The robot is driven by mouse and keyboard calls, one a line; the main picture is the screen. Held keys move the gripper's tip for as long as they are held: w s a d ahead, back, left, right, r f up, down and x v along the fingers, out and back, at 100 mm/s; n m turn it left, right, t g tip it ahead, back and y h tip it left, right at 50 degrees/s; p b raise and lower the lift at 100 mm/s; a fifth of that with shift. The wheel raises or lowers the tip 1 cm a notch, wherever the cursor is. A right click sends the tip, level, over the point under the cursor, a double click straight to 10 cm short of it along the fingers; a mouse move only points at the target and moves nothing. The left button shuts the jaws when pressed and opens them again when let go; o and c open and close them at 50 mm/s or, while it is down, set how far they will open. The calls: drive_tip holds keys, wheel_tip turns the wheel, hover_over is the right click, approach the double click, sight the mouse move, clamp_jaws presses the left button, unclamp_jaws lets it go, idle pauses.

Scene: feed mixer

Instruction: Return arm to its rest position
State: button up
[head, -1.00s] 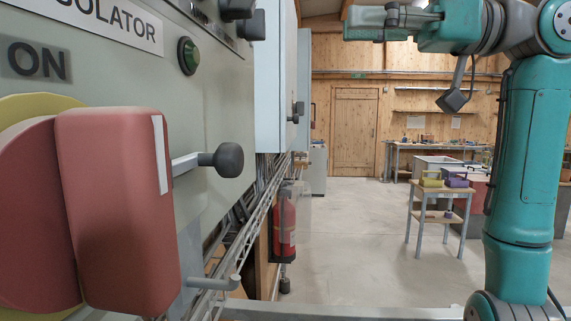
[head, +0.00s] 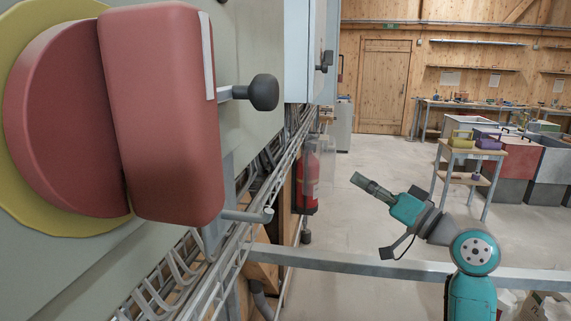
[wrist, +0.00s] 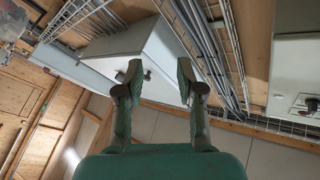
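My teal arm is at the lower right of the head view, folded at the elbow, with its forearm pointing up and left. My gripper (head: 362,182) is in front of open floor and appears clear of everything. In the wrist view my gripper (wrist: 159,82) has its two fingers spread apart, with nothing held between them. A pale box with a dark knob (wrist: 145,55) shows beyond the fingers.
A large red rotary handle (head: 160,110) on a yellow disc fills the left, with a black-knobbed lever (head: 262,92) beside it. A fire extinguisher (head: 307,180) hangs by the cable trays. A grey rail (head: 400,268) crosses behind my arm. A small table (head: 462,150) stands behind.

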drive_tip(key=s+d+f+m+t+h, duration=0.1)
drive_tip(key=s+f+m+h, duration=0.3)
drive_tip(key=f, duration=1.1)
drive_tip(key=s+f+m+t+h, duration=0.1)
drive_tip(key=s+f+m+h, duration=0.35)
drive_tip(key=f, duration=1.15)
drive_tip(key=s+d+f+n+g+h, duration=0.1)
drive_tip(key=s+f+h, duration=0.35)
drive_tip(key=s, duration=1.05)
drive_tip(key=s+f+n+h, duration=0.1)
drive_tip(key=s+f, duration=0.7)
drive_tip(key=s, duration=0.6)
drive_tip(key=s+r+n, duration=0.2)
drive_tip(key=s, duration=0.6)
drive_tip(key=s+r+n+g, duration=0.1)
drive_tip(key=s+r+n, duration=0.1)
drive_tip(key=s, duration=0.7)
drive_tip(key=shift+s+a+r, duration=0.2)
drive_tip(key=shift+s+r, duration=0.05)
drive_tip(key=shift+r, duration=0.3)
